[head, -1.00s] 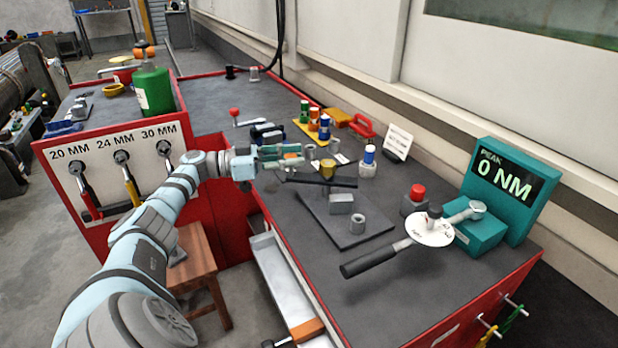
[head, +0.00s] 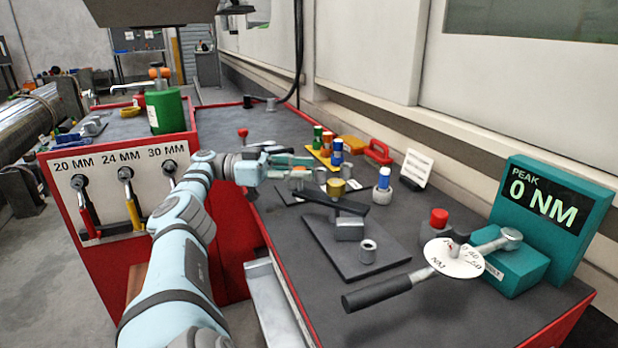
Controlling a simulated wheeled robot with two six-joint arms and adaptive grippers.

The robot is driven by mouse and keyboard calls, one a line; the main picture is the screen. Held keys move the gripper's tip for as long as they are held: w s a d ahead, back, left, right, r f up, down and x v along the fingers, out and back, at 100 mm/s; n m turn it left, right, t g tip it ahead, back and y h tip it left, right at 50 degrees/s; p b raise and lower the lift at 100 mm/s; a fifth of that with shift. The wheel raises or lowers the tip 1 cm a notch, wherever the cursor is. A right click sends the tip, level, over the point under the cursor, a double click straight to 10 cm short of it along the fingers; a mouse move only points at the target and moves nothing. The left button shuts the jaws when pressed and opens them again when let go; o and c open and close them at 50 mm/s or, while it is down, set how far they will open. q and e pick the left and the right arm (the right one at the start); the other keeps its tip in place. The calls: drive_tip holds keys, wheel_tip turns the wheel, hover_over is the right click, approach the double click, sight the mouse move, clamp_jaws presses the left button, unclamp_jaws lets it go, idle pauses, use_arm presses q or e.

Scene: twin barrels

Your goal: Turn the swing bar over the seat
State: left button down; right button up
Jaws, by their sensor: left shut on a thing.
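The swing bar (head: 345,201) is a long dark bar with a brass round piece (head: 336,187) near its middle. Its right end reaches over a grey block (head: 350,229), which looks like the seat, on a dark flat plate (head: 380,243). A gap between bar and block is hard to judge. My left gripper (head: 304,169) is at the bar's left end and shut, apparently on a small upright piece there. The fingers partly hide that end. My right gripper is not in view.
A short grey cylinder (head: 368,252) stands on the plate. A torque wrench with a white dial (head: 452,258) lies at the front right beside a teal readout (head: 545,212) showing 0 NM. Colored bottles (head: 325,146) stand behind.

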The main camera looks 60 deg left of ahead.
use_arm(q)
drive_tip(key=c, duration=1.3)
unclamp_jaws()
wheel_tip(320, 180, up, 10)
drive_tip(key=shift+c, duration=0.6)
